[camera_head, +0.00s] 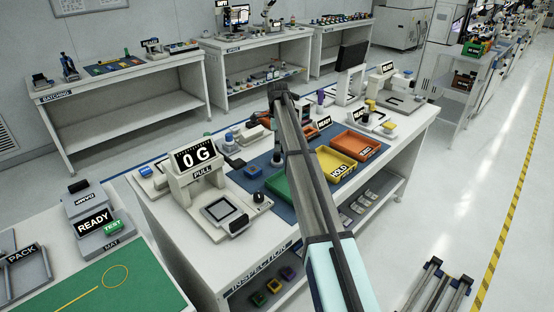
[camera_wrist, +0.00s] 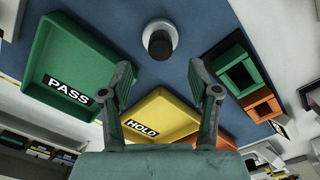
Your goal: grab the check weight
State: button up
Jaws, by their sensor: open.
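A round pale-grey piece with a black cylindrical top, which looks like the check weight (camera_wrist: 160,40), stands on the blue mat (camera_wrist: 205,18) in the wrist view. A small grey and dark upright piece, perhaps the same one, shows on the mat in the head view (camera_head: 277,157). My gripper (camera_wrist: 160,72) is open and empty, its two fingers spread wide. In the wrist picture the piece lies beyond the fingertips, roughly centred between them and not touched. In the head view my arm crosses the bench and my fingers cannot be made out.
A green PASS tray (camera_wrist: 42,60) and a yellow HOLD tray (camera_wrist: 165,112) lie close to the piece. Green (camera_wrist: 238,72) and orange (camera_wrist: 262,107) boxes stand to the right.

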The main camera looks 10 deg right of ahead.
aim_at(276, 154)
jog(key=shift+a+f+p, duration=0.2)
jog(key=shift+f+p, duration=0.9)
jog(key=shift+f, duration=2.35)
grip_shut()
